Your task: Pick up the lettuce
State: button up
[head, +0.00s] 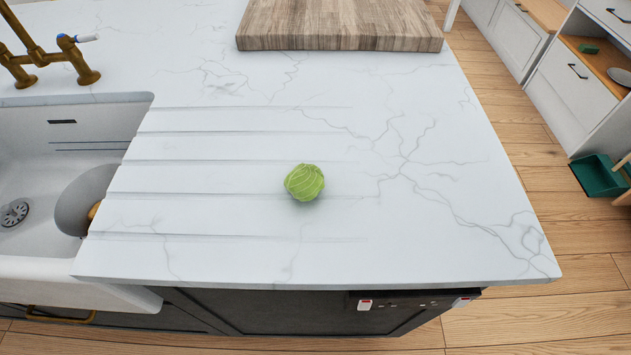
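A small round green lettuce (304,182) with pale veins sits on the white marbled countertop (440,150). It rests on the grooved drainer area, right of the sink and a little back from the counter's front edge. Nothing touches it or covers it. My gripper is not in view.
A wooden board (340,28) lies at the back of the counter. A white sink (30,160) with a grey rounded object (80,200) in it is at the left, with a brass tap (50,60) behind. A dark-fronted appliance (310,312) is below the counter.

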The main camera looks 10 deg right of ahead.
aim_at(306, 180)
jog(key=k+l+u, duration=0.15)
jog(key=k+l, duration=0.15)
jog(key=l, duration=0.2)
jog(key=k+l+u, duration=0.15)
jog(key=k+l, duration=0.15)
jog(key=l, duration=0.15)
